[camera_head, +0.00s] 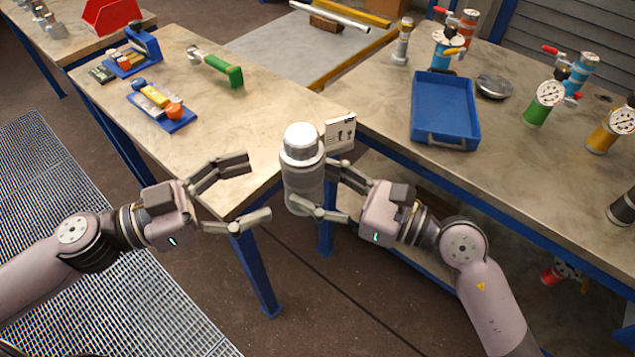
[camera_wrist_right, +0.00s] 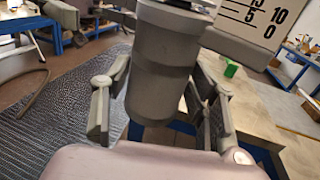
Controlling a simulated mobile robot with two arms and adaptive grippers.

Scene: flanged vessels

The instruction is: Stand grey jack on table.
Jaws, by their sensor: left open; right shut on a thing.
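The grey jack (camera_head: 302,172) is a grey cylinder with a lighter, shiny round top. My right gripper (camera_head: 325,190) is shut on it and holds it upright by the front corner of the left table (camera_head: 255,125). The right wrist view shows the jack (camera_wrist_right: 158,70) between the fingers of my right gripper (camera_wrist_right: 158,125). I cannot tell whether its base touches anything; it appears clear of the tabletop. My left gripper (camera_head: 258,190) is open and empty, its fingers pointing at the jack from the left, just apart from it.
A white card (camera_head: 340,133) with dark marks stands right behind the jack. A green-handled tool (camera_head: 222,70) and a blue rack (camera_head: 162,108) lie farther back. The right table carries a blue tray (camera_head: 445,108) and several gauge-topped vessels, such as a green one (camera_head: 540,105). The left table's near half is mostly clear.

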